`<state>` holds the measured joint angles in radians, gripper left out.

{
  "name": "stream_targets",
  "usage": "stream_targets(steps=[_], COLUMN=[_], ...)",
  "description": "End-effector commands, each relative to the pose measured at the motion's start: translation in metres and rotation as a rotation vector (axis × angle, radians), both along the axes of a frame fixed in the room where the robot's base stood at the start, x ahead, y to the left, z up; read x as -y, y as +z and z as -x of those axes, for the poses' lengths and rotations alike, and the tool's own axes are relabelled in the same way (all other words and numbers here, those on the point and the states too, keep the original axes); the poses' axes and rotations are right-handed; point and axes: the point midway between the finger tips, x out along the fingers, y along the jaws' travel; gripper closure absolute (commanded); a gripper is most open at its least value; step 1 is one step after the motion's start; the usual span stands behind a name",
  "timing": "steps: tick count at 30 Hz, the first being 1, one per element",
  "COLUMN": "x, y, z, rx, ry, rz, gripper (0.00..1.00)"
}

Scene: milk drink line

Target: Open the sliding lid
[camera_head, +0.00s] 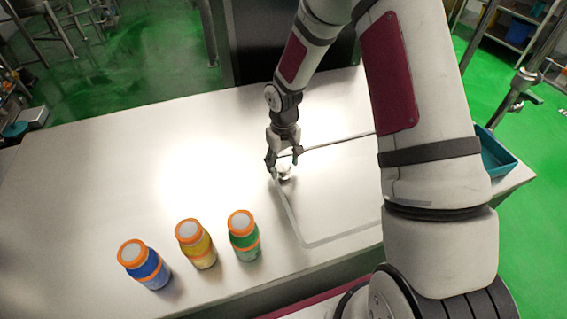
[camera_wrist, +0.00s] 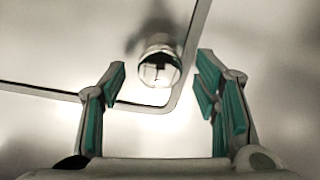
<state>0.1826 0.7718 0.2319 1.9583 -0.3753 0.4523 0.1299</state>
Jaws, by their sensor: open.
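The sliding lid (camera_head: 335,205) is a pale flat panel with a grey outline, set in the white counter. A small round shiny knob (camera_head: 285,172) stands near its far left corner. In the wrist view the knob (camera_wrist: 159,68) lies ahead of the fingers and between their lines, just inside the corner of the dark outline. My gripper (camera_head: 284,163) is open and points down at the knob, with a finger on either side. In the wrist view its teal-padded fingers (camera_wrist: 160,85) are spread wide with nothing between their pads. My arm hides the right part of the lid.
Blue (camera_head: 145,264), yellow (camera_head: 196,244) and green (camera_head: 243,236) bottles with orange caps stand on the counter (camera_head: 90,190), left of the lid. A teal tray (camera_head: 494,155) sits at the right, partly behind my arm. The counter's far left is clear.

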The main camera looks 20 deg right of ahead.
Motion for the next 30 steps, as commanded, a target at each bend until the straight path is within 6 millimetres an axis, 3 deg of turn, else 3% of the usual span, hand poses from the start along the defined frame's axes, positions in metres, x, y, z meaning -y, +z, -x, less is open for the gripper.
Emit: stream_targets(steps=[5, 13, 19, 23, 30], x=[0.000, 0.000, 0.002, 0.013, 0.068], y=[0.000, 0.000, 0.000, 0.000, 0.000], z=[0.000, 0.000, 0.000, 0.000, 0.001], rx=[0.000, 0.000, 0.000, -0.001, -0.002], ry=[0.000, 0.000, -0.001, -0.003, -0.009], rz=[0.000, 0.000, 0.000, 0.000, 0.002], gripper=[0.44, 1.00, 1.00, 1.00, 1.00])
